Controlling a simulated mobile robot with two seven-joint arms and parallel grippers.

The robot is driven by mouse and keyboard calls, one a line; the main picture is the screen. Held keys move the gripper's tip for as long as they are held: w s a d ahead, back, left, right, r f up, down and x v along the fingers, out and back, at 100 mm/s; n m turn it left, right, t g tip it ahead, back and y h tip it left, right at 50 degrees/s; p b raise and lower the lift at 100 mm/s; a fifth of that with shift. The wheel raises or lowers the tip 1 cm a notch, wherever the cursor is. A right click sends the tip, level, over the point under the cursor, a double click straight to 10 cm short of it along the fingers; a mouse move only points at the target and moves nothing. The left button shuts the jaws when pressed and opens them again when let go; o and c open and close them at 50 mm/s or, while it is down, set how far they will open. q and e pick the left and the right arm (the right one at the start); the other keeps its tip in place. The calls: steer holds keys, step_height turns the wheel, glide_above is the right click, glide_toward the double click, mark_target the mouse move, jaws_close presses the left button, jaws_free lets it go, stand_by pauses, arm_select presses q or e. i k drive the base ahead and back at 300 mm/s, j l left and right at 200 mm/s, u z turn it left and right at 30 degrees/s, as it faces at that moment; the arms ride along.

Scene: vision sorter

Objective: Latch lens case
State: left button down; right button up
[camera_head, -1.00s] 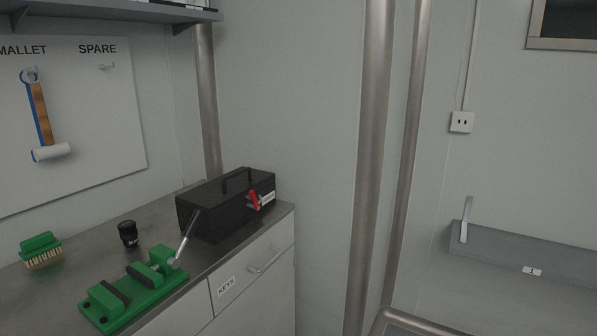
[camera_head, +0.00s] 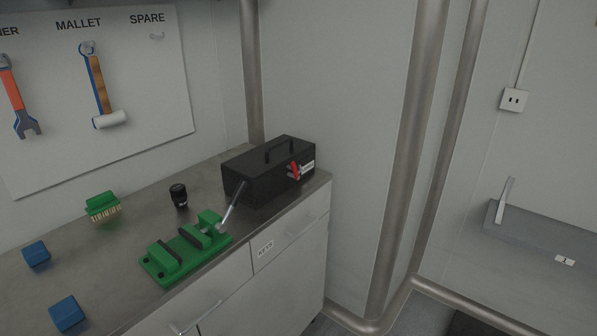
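The black lens case (camera_head: 268,172) stands on the far right end of the metal counter, against the wall. It has a handle (camera_head: 281,149) on its lid and a red latch (camera_head: 295,171) on its right-hand side, beside a white label. The lid looks closed. Whether the latch is fastened is too small to tell. Neither of my grippers shows in the head view.
A green vise (camera_head: 182,253) with a metal lever stands in front of the case. A black lens-like cylinder (camera_head: 179,196), a green brush (camera_head: 102,207) and two blue blocks (camera_head: 67,313) are on the counter (camera_head: 115,262). Tools hang on the pegboard (camera_head: 150,95).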

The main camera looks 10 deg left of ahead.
mark_target(296, 175)
steer(key=i+l+u, duration=0.3)
steer(key=i+l, duration=0.15)
steer(key=l, duration=0.25)
steer(key=i+l+u, duration=0.15)
steer(key=l, duration=0.2)
steer(key=i+l+u, duration=0.15)
steer(key=l, duration=0.25)
